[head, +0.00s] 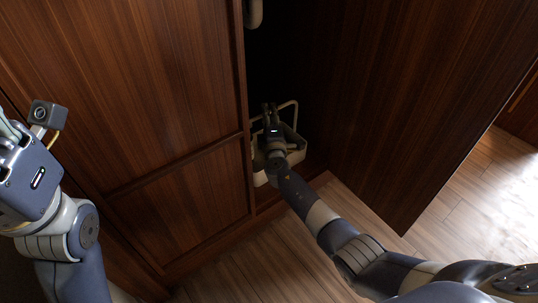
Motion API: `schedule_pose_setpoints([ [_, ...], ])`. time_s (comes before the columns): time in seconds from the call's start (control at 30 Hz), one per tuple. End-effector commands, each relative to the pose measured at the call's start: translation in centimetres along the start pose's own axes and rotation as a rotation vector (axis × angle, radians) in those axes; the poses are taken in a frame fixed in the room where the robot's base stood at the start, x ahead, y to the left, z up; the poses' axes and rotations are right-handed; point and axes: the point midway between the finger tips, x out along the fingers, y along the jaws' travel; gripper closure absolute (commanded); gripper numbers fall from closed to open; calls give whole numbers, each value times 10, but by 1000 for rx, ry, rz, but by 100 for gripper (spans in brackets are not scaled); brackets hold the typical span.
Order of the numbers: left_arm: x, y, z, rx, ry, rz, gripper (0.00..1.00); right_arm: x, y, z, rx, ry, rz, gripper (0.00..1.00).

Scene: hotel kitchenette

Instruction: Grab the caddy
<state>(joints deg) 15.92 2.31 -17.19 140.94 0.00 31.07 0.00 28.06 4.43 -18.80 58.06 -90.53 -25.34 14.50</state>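The caddy (296,152) is a pale, cream-coloured container with a raised handle loop. It sits low inside the dark opening of the wooden cabinet. My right gripper (270,108) reaches into the opening, over the caddy and by its handle. The wrist and arm hide much of the caddy. The fingers are small and dark here, and I cannot tell whether they touch the handle or are closed on it. My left gripper (12,135) is at the left edge of the head view, partly cut off, with its fingers not clearly visible and far from the caddy.
An open wooden cabinet door (420,90) stands right of the opening. A closed wooden panel (150,90) is on the left, its edge close to my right wrist. A pale handle (254,12) shows at the top. The wooden floor (460,195) is clear at the right.

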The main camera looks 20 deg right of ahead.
Motion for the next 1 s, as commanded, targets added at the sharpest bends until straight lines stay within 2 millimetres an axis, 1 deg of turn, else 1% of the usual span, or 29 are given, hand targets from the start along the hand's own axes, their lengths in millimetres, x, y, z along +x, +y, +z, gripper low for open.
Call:
schedule_pose_setpoints([
  [0.03, -2, 1, -3, 2, 14, 5, 62, 7, -3, 0, 0, -1, 1, 63],
  [0.1, 1, 2, -5, 3, 25, 9, 62, 14, -3, 0, 0, 0, 0, 63],
  [0.2, 4, 3, -7, 4, 32, 12, 62, 20, -2, 0, -1, 0, -1, 63],
  [0.47, 6, 3, -7, 5, 34, 14, 62, 21, -1, 0, -1, 0, -1, 63],
  [0.5, 6, 3, -7, 5, 33, 14, 62, 21, -1, 0, -1, 0, -1, 72],
  [0.57, 6, 3, -7, 5, 33, 14, 62, 21, -1, 0, -1, 0, -1, 86],
  [0.6, 6, 3, -7, 5, 33, 14, 62, 21, -1, 0, -1, 0, -1, 95],
  [0.63, 6, 3, -7, 5, 33, 14, 62, 21, -1, 0, -1, 0, -1, 100],
  [0.8, 6, 3, -7, 5, 33, 14, 62, 20, -1, 0, -1, 0, -1, 100],
  [0.83, 6, 3, -7, 4, 33, 14, 62, 22, 4, 0, 2, 0, 6, 100],
  [1.0, 6, 3, -7, 4, 33, 14, 62, 22, 3, 0, 2, 0, 6, 100],
])
